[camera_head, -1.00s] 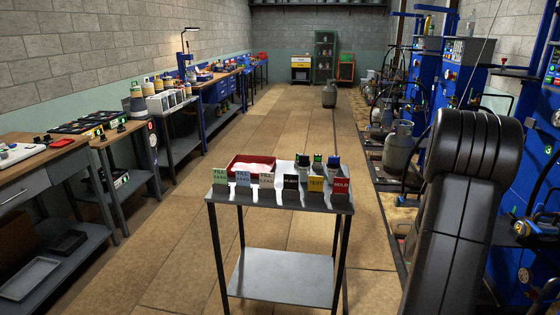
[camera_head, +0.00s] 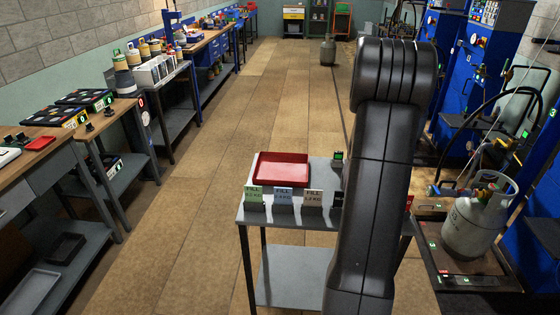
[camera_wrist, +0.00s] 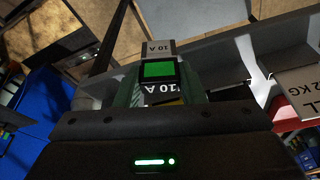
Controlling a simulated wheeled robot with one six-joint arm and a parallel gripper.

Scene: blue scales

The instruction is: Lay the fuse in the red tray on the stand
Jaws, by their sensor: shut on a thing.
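The red tray (camera_head: 283,168) lies flat on the stand (camera_head: 264,215), at the back left of its top, and looks empty. In the head view my arm covers the right part of the stand and hides my gripper. In the wrist view my gripper (camera_wrist: 160,78) is shut on a small dark piece with a bright green face and a "10 A" label, which I take as the fuse (camera_wrist: 158,71). I cannot tell whether the two touch.
Small label cards (camera_head: 284,197) stand along the stand's front edge, before the tray. A small device with a green screen (camera_head: 338,157) shows at the back beside my arm. A gas cylinder (camera_head: 478,222) stands at right. The floor left of the stand is clear.

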